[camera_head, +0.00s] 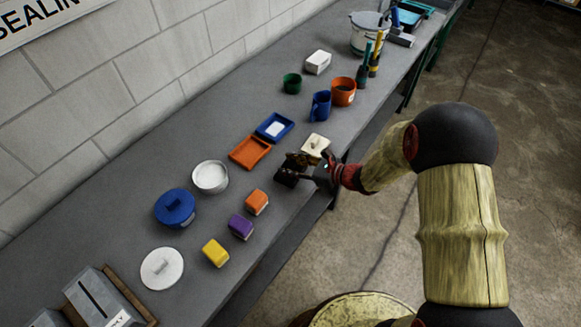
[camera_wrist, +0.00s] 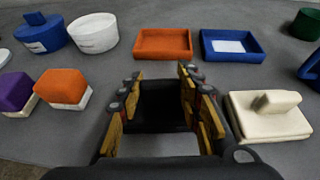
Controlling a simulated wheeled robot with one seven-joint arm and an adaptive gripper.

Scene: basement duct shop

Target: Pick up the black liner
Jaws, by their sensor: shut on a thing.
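The black liner (camera_wrist: 165,98) is a dark, square, tray-like piece between my gripper's fingers in the wrist view. My gripper (camera_wrist: 160,88) is shut on it, with one finger at its left side and one at its right. In the head view, my gripper (camera_head: 296,168) is low over the front edge of the bench, and the liner (camera_head: 286,176) is a small dark shape at its fingers. The gripper hides part of the liner. I cannot tell whether the liner touches the bench top.
On the grey bench (camera_head: 130,220), a cream block with a handle (camera_wrist: 268,115) stands close to the right. Behind are an orange tray (camera_wrist: 162,44) and a blue tray (camera_wrist: 233,45). Orange (camera_head: 256,201), purple (camera_head: 241,226) and yellow (camera_head: 215,252) blocks stand left along the front.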

